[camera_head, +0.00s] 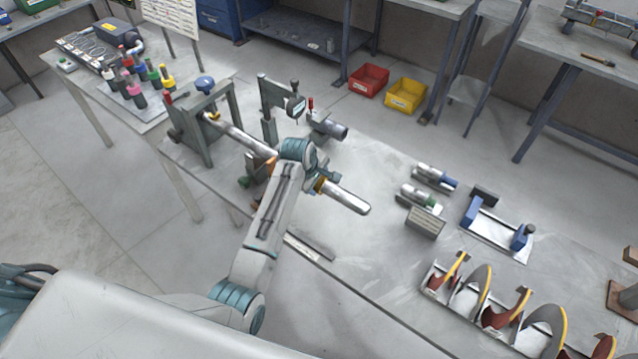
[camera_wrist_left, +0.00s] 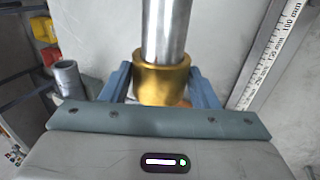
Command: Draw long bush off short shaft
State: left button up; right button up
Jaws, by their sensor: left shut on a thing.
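A bare steel shaft (camera_head: 345,195) points toward the lower right over the bench, its rounded end free. A brass-coloured bush (camera_head: 320,184) is around it, close to my left gripper (camera_head: 316,182). In the left wrist view my left gripper (camera_wrist_left: 163,88) has its blue fingers shut on the bush (camera_wrist_left: 163,76), one on each side. The shaft (camera_wrist_left: 166,28) passes through the bush and shows bare beyond it. My left wrist hides the middle of the shaft in the head view, so I cannot tell whether it joins the rod at the fixture. My right gripper is not in view.
A grey upright fixture (camera_head: 208,128) holds a steel rod (camera_head: 243,137) on the left. A dial gauge stand (camera_head: 281,103) stands behind my wrist. Two cylindrical tools (camera_head: 420,197), a blue-ended cradle (camera_head: 497,225) and auger flights (camera_head: 490,300) occupy the right. Bench around the shaft's free end is clear.

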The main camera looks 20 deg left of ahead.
pick_arm(q)
jog(key=shift+r+p, duration=0.1)
jog(key=shift+p, duration=0.4)
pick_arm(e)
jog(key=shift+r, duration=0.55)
